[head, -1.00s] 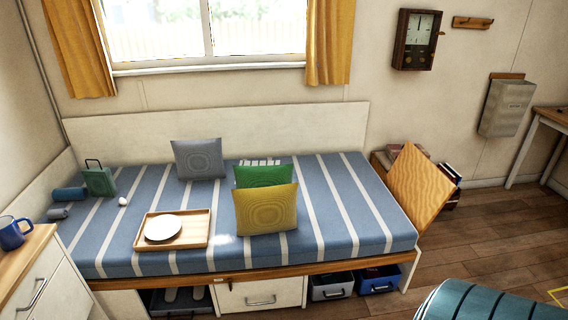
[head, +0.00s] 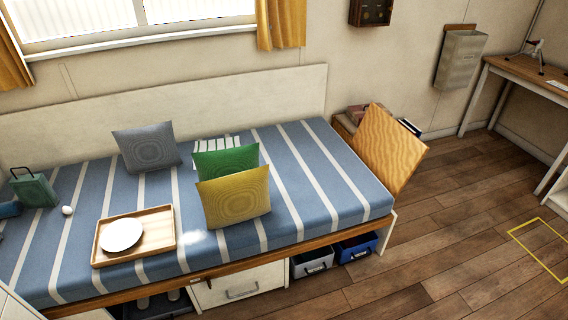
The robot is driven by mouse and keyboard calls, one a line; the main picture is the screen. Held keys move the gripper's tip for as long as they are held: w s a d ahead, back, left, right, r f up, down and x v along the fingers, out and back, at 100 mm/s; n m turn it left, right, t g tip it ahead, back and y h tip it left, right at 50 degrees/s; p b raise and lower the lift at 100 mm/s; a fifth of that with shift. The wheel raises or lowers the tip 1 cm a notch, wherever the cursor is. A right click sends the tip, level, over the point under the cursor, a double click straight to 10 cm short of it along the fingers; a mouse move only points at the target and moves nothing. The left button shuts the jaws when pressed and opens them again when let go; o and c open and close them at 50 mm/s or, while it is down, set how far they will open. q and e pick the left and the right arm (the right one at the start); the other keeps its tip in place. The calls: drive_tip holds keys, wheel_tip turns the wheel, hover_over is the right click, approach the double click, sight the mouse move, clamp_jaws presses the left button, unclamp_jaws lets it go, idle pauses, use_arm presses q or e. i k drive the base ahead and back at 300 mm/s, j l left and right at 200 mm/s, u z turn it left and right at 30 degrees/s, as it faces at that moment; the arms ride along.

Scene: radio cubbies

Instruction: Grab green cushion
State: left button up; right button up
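The green cushion (head: 225,161) stands on the striped daybed (head: 301,196), right of the middle of the mattress. A yellow cushion (head: 235,196) stands in front of it and hides its lower part. A grey cushion (head: 147,147) is to its left, nearer the back board. Neither of my grippers shows in the head view.
A wooden tray (head: 161,231) with a white plate (head: 121,235) lies on the front of the mattress. A leaning wooden panel (head: 388,147) stands at the bed's right end. Bins (head: 312,263) sit under the bed. The wooden floor (head: 440,240) at right is clear.

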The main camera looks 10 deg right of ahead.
sight(209, 165)
drive_tip(key=i+j+z, duration=0.25)
drive_tip(key=z, duration=0.15)
drive_tip(key=i+j+z, duration=0.3)
drive_tip(key=z, duration=0.15)
